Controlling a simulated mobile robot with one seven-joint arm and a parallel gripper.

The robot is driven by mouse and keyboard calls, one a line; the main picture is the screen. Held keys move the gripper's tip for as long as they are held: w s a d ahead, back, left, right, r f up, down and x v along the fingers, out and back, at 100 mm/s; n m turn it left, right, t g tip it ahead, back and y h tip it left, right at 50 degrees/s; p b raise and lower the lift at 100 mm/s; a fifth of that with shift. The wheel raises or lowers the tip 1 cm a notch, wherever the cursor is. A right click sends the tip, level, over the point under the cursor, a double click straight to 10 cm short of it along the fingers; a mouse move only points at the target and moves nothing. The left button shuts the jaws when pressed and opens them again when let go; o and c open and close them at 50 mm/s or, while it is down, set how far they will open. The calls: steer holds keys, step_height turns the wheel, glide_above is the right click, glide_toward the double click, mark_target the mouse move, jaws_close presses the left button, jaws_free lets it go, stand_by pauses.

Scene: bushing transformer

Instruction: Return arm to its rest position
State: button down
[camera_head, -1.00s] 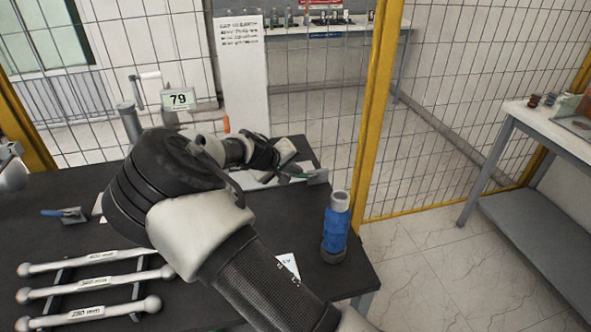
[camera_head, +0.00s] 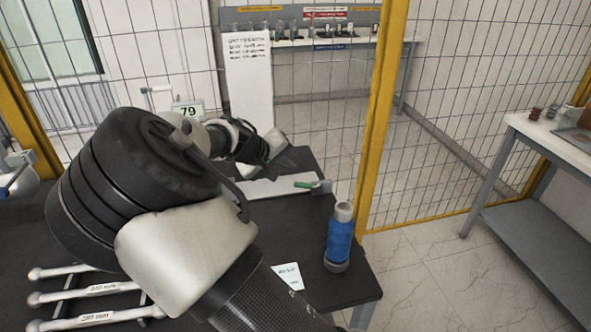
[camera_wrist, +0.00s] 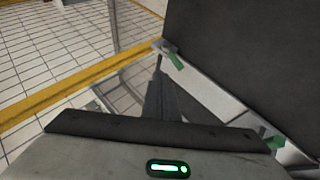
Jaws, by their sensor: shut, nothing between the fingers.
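My arm crosses the head view from the bottom centre to the upper left, its black-and-white joints bent over the dark table (camera_head: 24,236). The far end of the arm points toward the table's back edge. My gripper's fingers cannot be made out clearly in the head view. In the wrist view my gripper (camera_wrist: 157,82) shows as a dark narrow shape ahead of the grey housing with a green light. Its fingers are together, with nothing seen between them. The table's dark top lies to the right of it in that view.
A blue cylinder with a pale top (camera_head: 340,236) stands near the table's right edge. White ball-ended rods (camera_head: 95,291) lie at lower left. A yellow-framed mesh fence (camera_head: 375,130) stands behind; a side table (camera_head: 545,135) is at right.

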steer(key=shift+s+a+r, duration=0.1)
steer(key=shift+s+r, duration=0.1)
steer(key=shift+r, duration=0.05)
steer(key=s+d+r+m+g+y+p, duration=0.3)
steer(key=s+d+r+m+g+y, duration=0.15)
steer(key=s+d, duration=0.65)
steer(key=s+d+r+t+p, duration=0.1)
steer(key=s+r, duration=0.6)
steer(key=s, duration=0.5)
steer(key=s+d+r+t+y+p, duration=0.1)
steer(key=s+r+t+p, duration=0.1)
steer(key=s+r, duration=0.6)
steer(key=s, duration=0.4)
steer(key=shift+s+d, duration=0.15)
steer(key=shift+d, duration=0.1)
